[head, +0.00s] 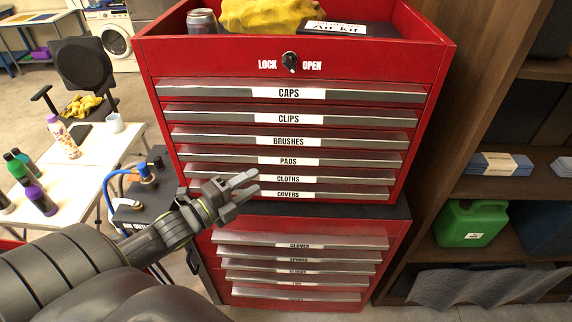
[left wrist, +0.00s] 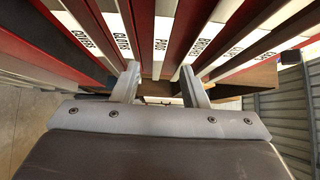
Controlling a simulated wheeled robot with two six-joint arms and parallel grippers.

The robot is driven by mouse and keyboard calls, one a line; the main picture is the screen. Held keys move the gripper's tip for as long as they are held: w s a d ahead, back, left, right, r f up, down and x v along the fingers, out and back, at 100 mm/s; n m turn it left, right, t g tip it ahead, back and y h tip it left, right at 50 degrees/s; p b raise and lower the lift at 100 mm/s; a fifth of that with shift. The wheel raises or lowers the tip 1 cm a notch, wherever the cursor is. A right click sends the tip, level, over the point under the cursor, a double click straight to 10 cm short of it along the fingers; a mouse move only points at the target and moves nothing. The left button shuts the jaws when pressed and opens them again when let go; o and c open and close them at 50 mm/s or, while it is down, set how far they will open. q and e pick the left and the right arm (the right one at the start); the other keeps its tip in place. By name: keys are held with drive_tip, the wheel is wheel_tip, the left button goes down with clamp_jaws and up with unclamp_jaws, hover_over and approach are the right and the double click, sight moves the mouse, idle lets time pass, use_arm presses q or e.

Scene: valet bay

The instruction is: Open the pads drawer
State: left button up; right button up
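The pads drawer (head: 288,161) is a shut drawer in the red upper chest, with a grey pull strip and a white label reading PADS. It sits below the brushes drawer (head: 290,142) and above the cloths drawer (head: 288,179). My left gripper (head: 254,181) is open and empty in front of the lower left part of the chest, over the cloths and covers rows. In the left wrist view, the PADS label (left wrist: 162,44) shows beyond the gap between the two fingers (left wrist: 160,76). Contact with the chest cannot be told. My right gripper is not in view.
A lock knob (head: 290,60) stands between LOCK and OPEN labels above the drawers. A second red cabinet (head: 226,226) stands below. A wooden shelf (head: 505,187) is close on the right. A white table (head: 98,160) with bottles is on the left.

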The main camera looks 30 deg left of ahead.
sight(285, 162)
use_arm(q)
drive_tip(key=b+x, duration=0.5)
drive_tip(key=x, duration=0.5)
drive_tip(key=shift+w+a, duration=0.1)
drive_tip(key=shift+w, duration=0.25)
drive_tip(key=shift+w+d, duration=0.2)
drive_tip(key=shift+w, duration=0.45)
drive_tip(key=shift+f, duration=0.1)
clamp_jaws()
